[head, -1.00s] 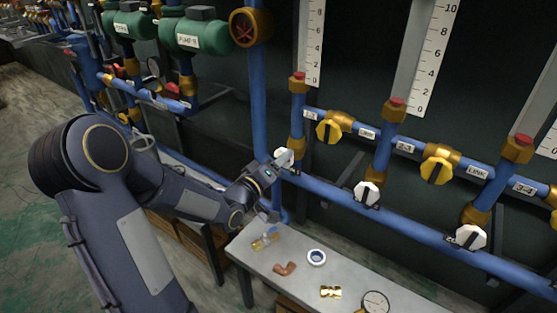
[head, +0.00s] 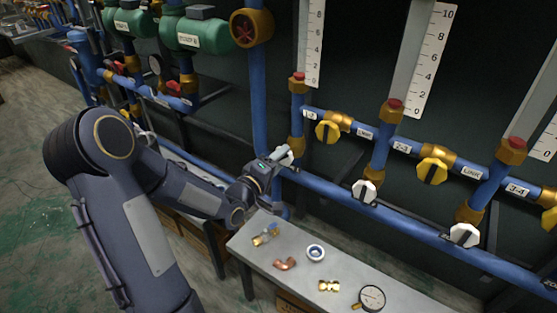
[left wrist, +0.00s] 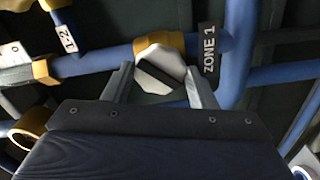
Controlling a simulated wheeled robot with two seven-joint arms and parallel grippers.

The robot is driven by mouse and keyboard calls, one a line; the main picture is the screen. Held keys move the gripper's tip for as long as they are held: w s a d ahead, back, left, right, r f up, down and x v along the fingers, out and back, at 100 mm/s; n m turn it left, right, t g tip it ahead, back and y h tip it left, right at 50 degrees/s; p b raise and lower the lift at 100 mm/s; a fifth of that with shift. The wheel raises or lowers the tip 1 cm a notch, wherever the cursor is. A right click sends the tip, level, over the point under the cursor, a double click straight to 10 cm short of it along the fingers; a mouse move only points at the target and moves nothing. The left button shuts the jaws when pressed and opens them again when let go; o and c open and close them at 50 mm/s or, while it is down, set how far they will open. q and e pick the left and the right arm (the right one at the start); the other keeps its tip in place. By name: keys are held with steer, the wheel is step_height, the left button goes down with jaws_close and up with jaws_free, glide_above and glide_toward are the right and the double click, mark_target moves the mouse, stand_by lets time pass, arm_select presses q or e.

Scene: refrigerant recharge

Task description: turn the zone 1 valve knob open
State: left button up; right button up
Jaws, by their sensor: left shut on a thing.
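The zone 1 valve knob (left wrist: 158,72) is white with a dark bar running slantwise across its face. It sits on a brass fitting (left wrist: 160,42) on the blue pipe, beside the black ZONE 1 label (left wrist: 208,50) in the left wrist view. My left gripper (left wrist: 159,86) has one finger on each side of the knob and is shut on it. In the head view the knob (head: 287,154) is partly hidden by my left gripper (head: 277,160). My right gripper is not in view.
More white knobs (head: 364,191) and yellow knobs (head: 327,132) line the blue pipes to the right. Below stands a grey bench (head: 340,269) with fittings, a white ring (head: 315,253) and a gauge (head: 372,297). Green pumps (head: 205,32) are at upper left.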

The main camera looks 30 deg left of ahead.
arm_select(q)
steer(key=shift+f+n+p, duration=0.1)
steer(key=shift+n+p, duration=1.1)
steer(key=shift+n, duration=1)
steer(key=n+p, duration=0.2)
steer(key=n, duration=0.1)
steer(key=shift+n, duration=0.4)
steer(key=o, duration=1)
